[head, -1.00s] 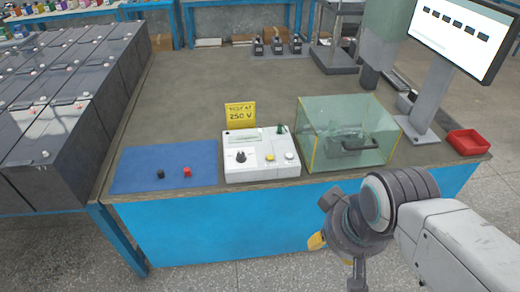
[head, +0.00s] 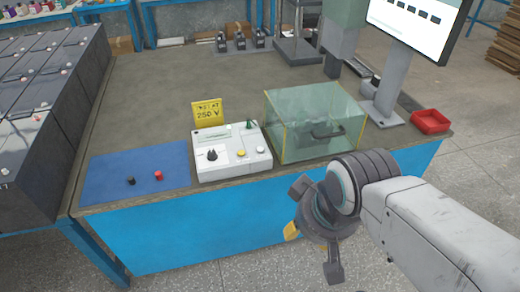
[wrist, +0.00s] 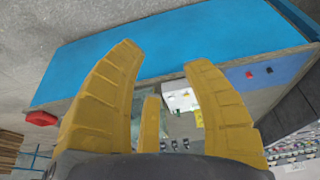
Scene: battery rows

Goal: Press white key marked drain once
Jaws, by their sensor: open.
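A white tester box (head: 228,170) stands near the front edge of the bench. Its top has a black knob (head: 212,154), a yellow key (head: 241,153) and a pale, whitish key (head: 260,149) at the right; any lettering by the keys is too small to read. My gripper (head: 305,238) hangs in front of the bench, to the right of and apart from the box. In the wrist view its yellow fingers (wrist: 162,60) are spread and empty. The tester box (wrist: 182,100) shows partly between them there, with its keys not distinguishable.
A clear case (head: 310,125) with a dark handle stands just right of the tester. A yellow 250 V sign (head: 207,113) stands behind the tester. A blue mat (head: 120,168) lies left, a red tray (head: 430,121) right. A monitor (head: 415,25) rises behind.

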